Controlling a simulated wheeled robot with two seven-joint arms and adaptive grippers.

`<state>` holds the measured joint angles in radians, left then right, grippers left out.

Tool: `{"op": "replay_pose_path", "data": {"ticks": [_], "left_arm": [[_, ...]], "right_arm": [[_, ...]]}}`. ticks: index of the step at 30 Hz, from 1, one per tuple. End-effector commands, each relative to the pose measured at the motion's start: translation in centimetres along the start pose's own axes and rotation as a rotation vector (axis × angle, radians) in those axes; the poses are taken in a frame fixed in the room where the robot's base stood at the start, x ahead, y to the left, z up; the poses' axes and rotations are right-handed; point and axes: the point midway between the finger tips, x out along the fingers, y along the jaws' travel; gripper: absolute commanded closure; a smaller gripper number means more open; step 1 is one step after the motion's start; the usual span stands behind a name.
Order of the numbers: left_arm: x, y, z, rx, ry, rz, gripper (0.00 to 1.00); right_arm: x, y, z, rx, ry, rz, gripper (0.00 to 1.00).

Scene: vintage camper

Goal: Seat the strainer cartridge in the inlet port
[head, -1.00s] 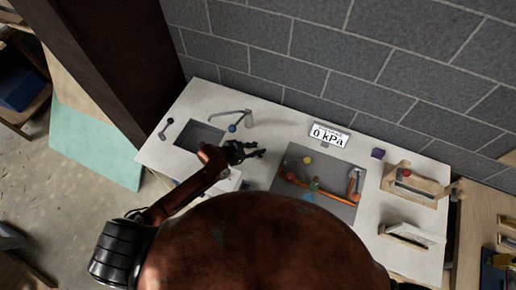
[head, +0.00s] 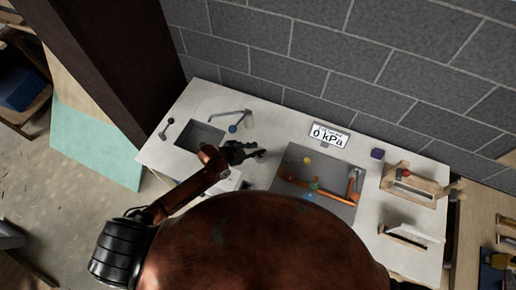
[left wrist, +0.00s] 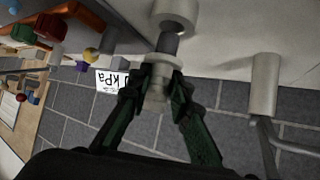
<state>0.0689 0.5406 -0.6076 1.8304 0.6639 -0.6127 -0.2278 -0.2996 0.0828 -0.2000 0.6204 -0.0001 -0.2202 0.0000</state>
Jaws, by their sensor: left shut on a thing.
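My left gripper (left wrist: 160,84) is shut on the strainer cartridge (left wrist: 157,98), holding its pale grip end between the fingertips. Beyond the fingers the cartridge has a pale flange and a dark grey section. The far end of that section meets a pale round collar (left wrist: 176,10), apparently the inlet port. The dark section still shows between flange and collar; I cannot tell whether its tip is inside or only in front. In the head view my left gripper (head: 250,153) is over the counter, right of the sink, with the cartridge too small to make out. My right gripper is not in view.
A display (head: 329,136) reads 0 kPa. A grey panel (head: 335,210) with copper pipes and coloured knobs lies right of the gripper. A pale cylinder (left wrist: 264,85) stands to the right in the wrist view. A wooden rack (head: 413,188) is at the right.

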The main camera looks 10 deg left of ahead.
Motion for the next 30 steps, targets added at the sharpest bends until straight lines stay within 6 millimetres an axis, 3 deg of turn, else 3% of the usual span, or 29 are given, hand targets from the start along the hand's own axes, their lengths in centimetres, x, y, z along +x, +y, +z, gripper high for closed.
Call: {"op": "replay_pose_path", "data": {"ticks": [30], "left_arm": [[0.04, -0.02, 0.07, 0.000, 0.000, 0.000, 1.00]], "right_arm": [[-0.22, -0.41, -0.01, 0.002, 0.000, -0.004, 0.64]]}}
